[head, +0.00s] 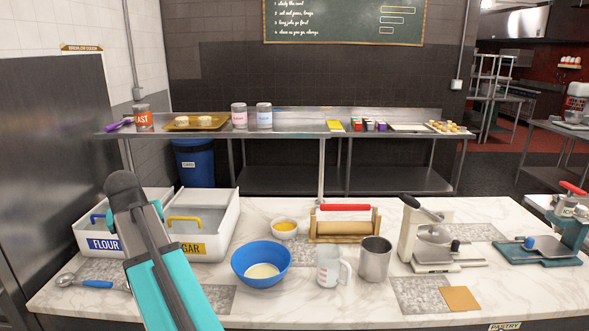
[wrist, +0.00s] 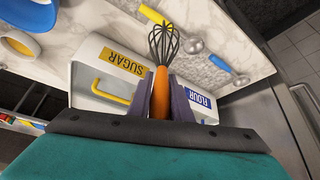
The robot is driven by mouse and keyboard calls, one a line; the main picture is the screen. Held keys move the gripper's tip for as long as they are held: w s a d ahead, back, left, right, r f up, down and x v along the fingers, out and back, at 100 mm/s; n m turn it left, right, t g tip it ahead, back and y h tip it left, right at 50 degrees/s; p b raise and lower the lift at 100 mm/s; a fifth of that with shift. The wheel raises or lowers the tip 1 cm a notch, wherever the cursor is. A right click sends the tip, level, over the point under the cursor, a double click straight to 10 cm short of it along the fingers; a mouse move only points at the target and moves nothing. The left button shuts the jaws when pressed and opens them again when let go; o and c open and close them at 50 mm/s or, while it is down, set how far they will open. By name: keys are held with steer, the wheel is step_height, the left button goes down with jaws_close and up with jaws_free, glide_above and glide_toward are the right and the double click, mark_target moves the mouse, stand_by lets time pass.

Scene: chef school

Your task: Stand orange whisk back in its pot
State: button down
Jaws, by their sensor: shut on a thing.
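The orange whisk (wrist: 161,80) is held in my gripper (wrist: 168,88) in the wrist view, its orange handle between the fingers and its dark wire head pointing away from them. In the head view my own arm covers the left front and the whisk does not show. A grey metal pot (head: 374,260), upright and open at the top, stands on the marble counter right of the middle; it looks empty from here. The gripper is to the left of the pot, apart from it.
The flour bin (head: 97,242) and sugar bin (head: 203,247) are near my arm. A blue bowl (head: 261,262), a measuring jug (head: 331,267) and a small yellow-filled bowl (head: 285,228) stand left of the pot.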

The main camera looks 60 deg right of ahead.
steer(key=s+d+r+m+g+h, duration=0.15)
steer(key=s+d+r+m, duration=0.25)
steer(key=s+d, duration=0.95)
steer(key=s+d+r+m+g+y, duration=0.1)
steer(key=s+d+r+m+g, duration=0.3)
steer(key=s+d, duration=0.95)
steer(key=s+d+r+m, duration=0.2)
steer(key=s+d+m, duration=0.1)
steer(key=s, duration=0.7)
steer(key=s+d+r+m+g+p, duration=0.1)
steer(key=s+d+r+m, duration=0.1)
steer(key=s+d, duration=0.4)
steer(key=s+d+r+m, duration=0.2)
steer(key=s+d, duration=0.3)
steer(key=s, duration=0.9)
steer(key=shift+s+r+m+p, duration=0.3)
steer(key=shift+m, duration=0.5)
steer(key=shift+f, duration=0.25)
step_height(320, 180, down, 14)
steer(key=b, duration=0.5)
steer(key=shift+b, duration=0.4)
